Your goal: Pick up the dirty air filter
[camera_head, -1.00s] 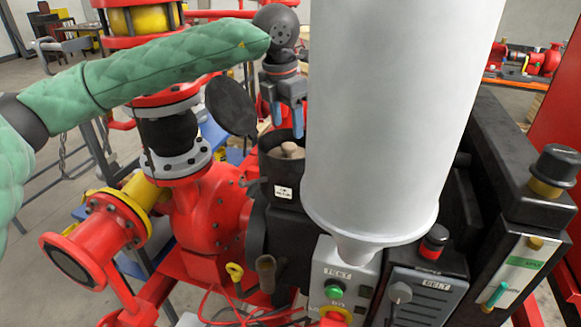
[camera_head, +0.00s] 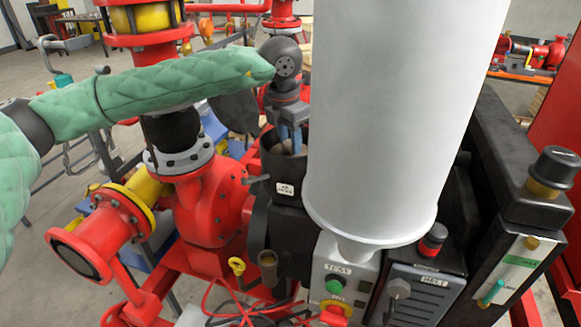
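The dirty air filter (camera_head: 284,148) shows only as a small brownish top inside a black round housing (camera_head: 283,180) with a white label. The rest of it is hidden by the housing wall and my gripper. My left gripper (camera_head: 291,143) points down with its blue-grey fingers at the housing's mouth, just over the filter top. The fingers look apart, one on either side of the filter top; I cannot tell whether they touch it. A dark round lid (camera_head: 236,110) stands open left of the housing, partly behind my green-sleeved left arm. My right gripper is out of view.
A large pale cylinder (camera_head: 395,120) stands close right of the housing and blocks the view behind it. Below it are a test panel (camera_head: 340,285) and a belt panel (camera_head: 420,295). Red pump pipework (camera_head: 212,205) fills the left side.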

